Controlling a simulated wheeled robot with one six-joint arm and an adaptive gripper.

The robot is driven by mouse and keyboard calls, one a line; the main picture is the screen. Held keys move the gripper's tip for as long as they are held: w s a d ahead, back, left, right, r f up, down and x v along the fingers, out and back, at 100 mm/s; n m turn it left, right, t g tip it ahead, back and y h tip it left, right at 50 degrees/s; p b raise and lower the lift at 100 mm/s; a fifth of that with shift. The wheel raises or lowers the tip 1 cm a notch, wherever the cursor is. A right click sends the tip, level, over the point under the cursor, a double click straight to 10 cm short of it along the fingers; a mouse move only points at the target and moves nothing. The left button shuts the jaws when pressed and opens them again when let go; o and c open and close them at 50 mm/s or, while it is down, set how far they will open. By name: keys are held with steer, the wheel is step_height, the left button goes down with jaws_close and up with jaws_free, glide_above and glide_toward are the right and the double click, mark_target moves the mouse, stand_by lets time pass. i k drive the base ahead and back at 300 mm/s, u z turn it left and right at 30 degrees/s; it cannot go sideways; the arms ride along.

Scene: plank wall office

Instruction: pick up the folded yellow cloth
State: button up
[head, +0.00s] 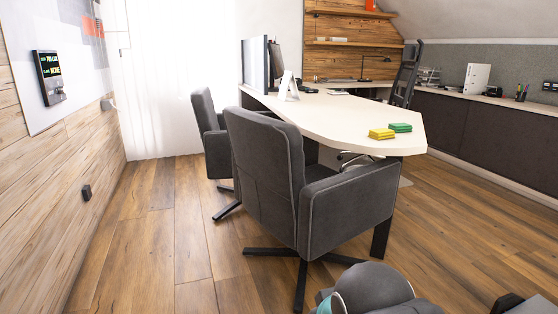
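The folded yellow cloth (381,134) lies flat on the near right part of the white desk (345,113), close to its front edge. A folded green cloth (400,127) lies just behind and to the right of it, with little or no gap between them. Parts of my own arm show at the bottom right edge of the picture, well below the desk. My gripper's fingers are not seen.
A grey armchair (265,165) stands at the desk's near side, left of the cloths. Another grey chair (205,130) is behind it. Monitors (256,66) stand at the desk's far left. Wooden floor (450,215) is open right of the desk.

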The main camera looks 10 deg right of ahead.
mark_target(380, 134)
steer(key=i, duration=0.2)
steer(key=z, duration=1.5)
steer(key=i, duration=2.25)
steer(key=u, duration=0.15)
